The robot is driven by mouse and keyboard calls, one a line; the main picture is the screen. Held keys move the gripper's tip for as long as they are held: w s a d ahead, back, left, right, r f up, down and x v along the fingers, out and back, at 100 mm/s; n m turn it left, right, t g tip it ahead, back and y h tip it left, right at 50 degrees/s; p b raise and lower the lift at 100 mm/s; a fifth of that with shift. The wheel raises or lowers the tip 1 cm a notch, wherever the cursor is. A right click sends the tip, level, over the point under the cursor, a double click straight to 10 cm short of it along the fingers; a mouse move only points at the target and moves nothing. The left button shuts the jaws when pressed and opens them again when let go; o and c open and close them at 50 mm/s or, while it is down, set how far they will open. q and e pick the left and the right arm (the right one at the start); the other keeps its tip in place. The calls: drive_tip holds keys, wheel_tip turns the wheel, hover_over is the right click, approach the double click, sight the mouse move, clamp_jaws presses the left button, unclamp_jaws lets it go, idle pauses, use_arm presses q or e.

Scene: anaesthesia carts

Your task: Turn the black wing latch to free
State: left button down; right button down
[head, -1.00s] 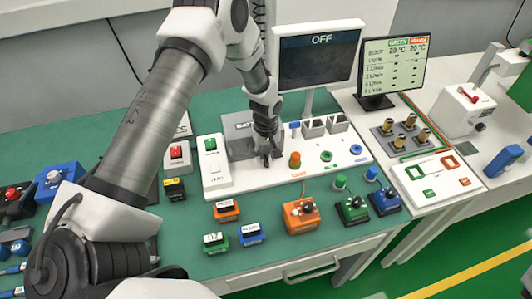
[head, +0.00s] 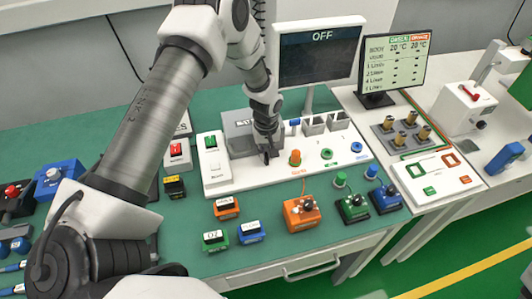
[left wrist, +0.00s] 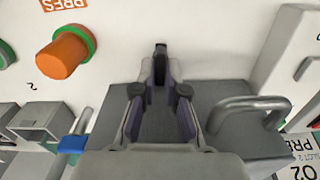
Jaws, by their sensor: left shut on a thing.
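My left gripper (head: 267,153) reaches down at the front of the grey block (head: 238,124) on the white panel (head: 220,178). In the left wrist view the two fingertips (left wrist: 161,76) are close together and shut on the black wing latch (left wrist: 160,52), a small dark upright piece. In the head view the latch is mostly hidden by the gripper. The grey block (left wrist: 228,100) lies under the fingers, with a grey metal loop handle (left wrist: 246,108) beside them. My right gripper is not in view.
An orange knob (head: 295,158) stands just right of the gripper; it also shows in the wrist view (left wrist: 67,49). Grey open holders (head: 325,124) are behind it. Orange, green and blue units (head: 301,213) stand in front. A dark screen (head: 318,55) reads OFF.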

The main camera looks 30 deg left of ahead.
use_arm(q)
drive_tip(key=m+b, duration=0.1)
drive_tip(key=m, duration=0.2)
drive_tip(key=shift+d+m, duration=0.1)
drive_tip(key=shift+m, duration=0.3)
drive_tip(key=m+b, duration=0.1)
drive_tip(key=m, duration=0.3)
drive_tip(key=shift+d+m, duration=0.1)
drive_tip(key=shift+m, duration=0.2)
drive_tip(key=m+b, duration=0.1)
drive_tip(key=m, duration=0.3)
drive_tip(key=shift+d+m, duration=0.1)
drive_tip(key=shift+m, duration=0.2)
drive_tip(key=shift+m+b, duration=0.3)
drive_tip(key=shift+m, duration=1.6)
drive_tip(key=c, duration=1.2)
unclamp_jaws()
drive_tip(key=shift+r, duration=0.1)
drive_tip(key=shift+s, duration=0.1)
